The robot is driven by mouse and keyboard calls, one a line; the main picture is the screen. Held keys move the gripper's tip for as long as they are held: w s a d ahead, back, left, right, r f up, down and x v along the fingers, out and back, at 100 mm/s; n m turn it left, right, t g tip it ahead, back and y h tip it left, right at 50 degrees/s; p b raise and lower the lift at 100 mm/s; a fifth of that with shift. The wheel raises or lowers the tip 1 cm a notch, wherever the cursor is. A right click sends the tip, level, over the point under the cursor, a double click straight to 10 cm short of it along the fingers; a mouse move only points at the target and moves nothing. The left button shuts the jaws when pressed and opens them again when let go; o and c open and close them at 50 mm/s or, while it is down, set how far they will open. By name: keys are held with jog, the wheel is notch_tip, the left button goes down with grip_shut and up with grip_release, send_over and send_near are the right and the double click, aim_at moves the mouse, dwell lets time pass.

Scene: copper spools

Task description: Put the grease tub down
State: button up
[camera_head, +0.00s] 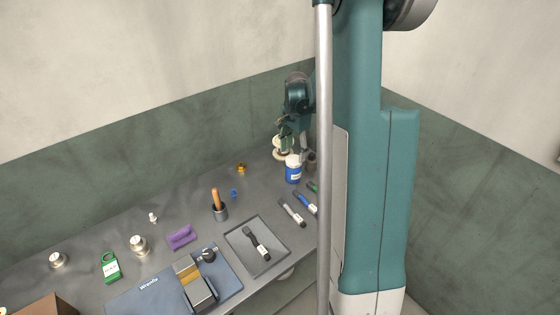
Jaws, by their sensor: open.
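A blue tub with a white lid (293,170), which I take for the grease tub, stands upright on the grey bench toward its far right end. My gripper (284,146) is open, just above and to the left of the tub. Its fingertips are small and partly overlap a cream-coloured round object (280,155) behind the tub. I cannot tell whether a finger touches the tub or that object.
A dark cylinder (311,162) stands close right of the tub. Markers (292,212) lie in front of it. Bench left of the tub looks mostly clear.

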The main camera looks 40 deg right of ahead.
jog(key=s+a+r+n+t+h, duration=0.1)
jog(key=s+a+r+n+t, duration=0.2)
jog(key=a+r, duration=0.65)
jog(key=s+a+r+n, duration=0.45)
jog(key=a+r, duration=0.25)
jog(key=a, duration=0.5)
jog(key=s+a+r+n+t+y, duration=0.1)
jog(key=s+a+r+n+t, duration=0.2)
jog(key=s+a+n, duration=0.7)
jog(key=s+a+t, duration=0.1)
jog(key=s+a, duration=0.4)
jog(key=a, duration=0.2)
jog(key=shift+s+a, duration=0.3)
jog(key=shift+s, duration=0.05)
